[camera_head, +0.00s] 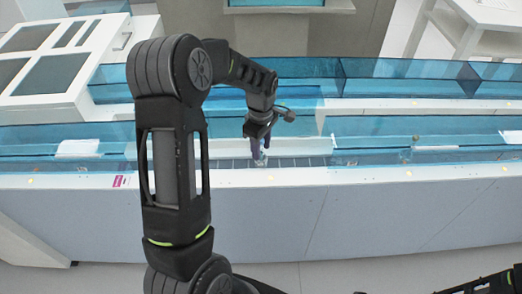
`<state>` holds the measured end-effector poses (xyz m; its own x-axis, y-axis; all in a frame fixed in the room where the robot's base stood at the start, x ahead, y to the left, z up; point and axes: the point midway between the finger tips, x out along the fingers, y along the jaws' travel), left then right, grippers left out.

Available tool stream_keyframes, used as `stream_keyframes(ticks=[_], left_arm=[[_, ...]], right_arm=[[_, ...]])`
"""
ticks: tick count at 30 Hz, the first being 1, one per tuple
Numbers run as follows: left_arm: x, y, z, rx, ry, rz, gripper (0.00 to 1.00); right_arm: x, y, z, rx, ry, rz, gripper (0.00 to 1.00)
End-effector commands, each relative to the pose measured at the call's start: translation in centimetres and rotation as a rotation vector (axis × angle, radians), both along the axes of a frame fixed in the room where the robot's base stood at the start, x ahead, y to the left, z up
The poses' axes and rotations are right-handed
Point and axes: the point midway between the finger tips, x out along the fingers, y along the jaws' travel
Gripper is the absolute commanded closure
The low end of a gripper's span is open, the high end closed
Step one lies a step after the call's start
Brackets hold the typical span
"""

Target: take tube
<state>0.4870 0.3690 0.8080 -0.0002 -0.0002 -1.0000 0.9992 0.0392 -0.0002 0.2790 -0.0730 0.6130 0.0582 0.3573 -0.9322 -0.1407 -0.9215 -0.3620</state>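My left gripper (259,150) reaches down from the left arm to the tube track (302,161), a narrow slotted strip along the near bench. Its fingers look purple-grey and are small in this view. A small whitish piece, possibly a tube, shows at the fingertips. I cannot tell whether the fingers hold it or only stand beside it. Whether the fingers are open or shut is too small to tell. Part of my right arm (485,284) shows in the bottom right corner; its gripper is out of the picture.
Blue transparent panels (420,127) stand along the track on both sides of the gripper. A white machine with dark panels (45,75) is at the upper left. The bench front (360,215) is a pale vertical wall. Open floor shows below it.

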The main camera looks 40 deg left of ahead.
Motion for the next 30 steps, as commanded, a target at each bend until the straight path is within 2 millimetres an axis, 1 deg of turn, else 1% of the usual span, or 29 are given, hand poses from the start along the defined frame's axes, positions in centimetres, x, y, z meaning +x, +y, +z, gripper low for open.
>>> stream_keyframes(ticks=[1,2,13,23,26,30], left_arm=[[0.0,0.0,0.0,0.000,0.000,0.000,0.67],[0.0,0.0,0.0,0.000,0.000,0.000,0.69],[0.0,0.0,0.0,0.000,0.000,0.000,1.00],[0.0,0.0,0.2,0.000,-0.001,0.000,1.00],[0.1,0.1,0.8,0.001,-0.004,0.000,1.00],[0.1,0.0,2.8,0.001,-0.005,0.000,1.00]], right_arm=[[0.0,0.0,0.0,0.000,0.000,0.000,0.64],[0.0,0.0,0.0,0.000,0.000,0.000,0.64],[0.0,0.0,0.0,0.000,0.000,0.000,0.64],[0.0,0.0,0.0,0.000,0.000,0.000,0.64],[0.0,0.0,-0.1,0.000,0.000,0.000,0.64],[0.0,0.0,-0.4,0.000,0.000,0.000,0.64]])
